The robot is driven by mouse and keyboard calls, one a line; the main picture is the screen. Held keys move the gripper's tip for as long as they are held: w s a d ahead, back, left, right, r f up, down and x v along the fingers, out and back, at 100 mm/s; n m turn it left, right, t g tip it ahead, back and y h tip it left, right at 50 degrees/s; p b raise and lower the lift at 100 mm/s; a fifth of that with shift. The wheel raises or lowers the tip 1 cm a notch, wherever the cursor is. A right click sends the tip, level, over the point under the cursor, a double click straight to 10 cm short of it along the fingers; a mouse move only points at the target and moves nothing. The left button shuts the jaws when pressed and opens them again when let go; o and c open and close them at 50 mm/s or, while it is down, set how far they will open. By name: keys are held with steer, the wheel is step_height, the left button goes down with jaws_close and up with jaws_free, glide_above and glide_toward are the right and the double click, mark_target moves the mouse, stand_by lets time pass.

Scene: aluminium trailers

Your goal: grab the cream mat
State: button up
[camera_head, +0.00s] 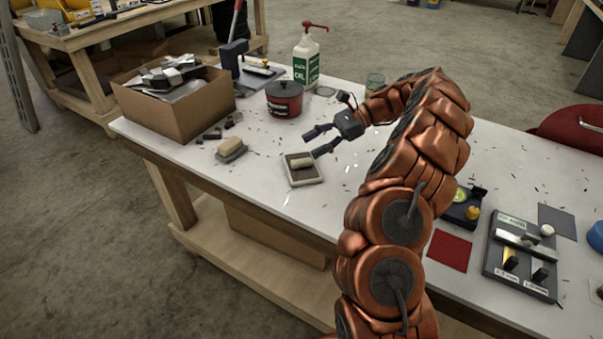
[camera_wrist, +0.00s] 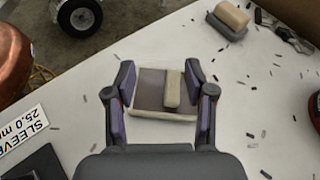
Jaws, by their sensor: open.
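The cream mat (camera_head: 306,183) looks like a shallow square piece with a cream edge and a brown middle. It lies flat on the white table, left of my arm, with a small cream block (camera_head: 301,162) on it. My gripper (camera_head: 319,141) is open and empty, above and a little right of the mat in the head view. In the wrist view, the mat (camera_wrist: 150,90) shows between the two fingers of my gripper (camera_wrist: 160,76), with the block (camera_wrist: 173,88) right of its middle. I cannot tell whether the fingers touch the mat.
A cream block on a grey base (camera_head: 231,150) lies left of the mat. A red pot (camera_head: 284,100), a pump bottle (camera_head: 306,62) and a cardboard box (camera_head: 178,110) stand behind. A red cloth (camera_head: 450,250) lies right of my arm. Small metal scraps litter the table.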

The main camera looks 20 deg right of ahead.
mark_target(299, 161)
steer(key=d+f+m, duration=0.1)
steer(key=d, duration=0.1)
steer(key=d+f+m+t, duration=0.1)
steer(key=d+f, duration=0.1)
steer(key=shift+w+d+f+b, duration=0.1)
steer(key=shift+d+f+b, duration=0.1)
steer(key=shift+f+b, duration=0.15)
steer(key=shift+x, duration=1.2)
steer(key=shift+w+p+x, duration=0.2)
steer(key=shift+p+x, duration=0.15)
steer(key=shift+x, duration=0.95)
steer(key=shift+w+p+x, duration=0.2)
steer(key=shift+p+x, duration=0.15)
steer(key=shift+x, duration=1)
steer(key=shift+r, duration=0.1)
jaws_close()
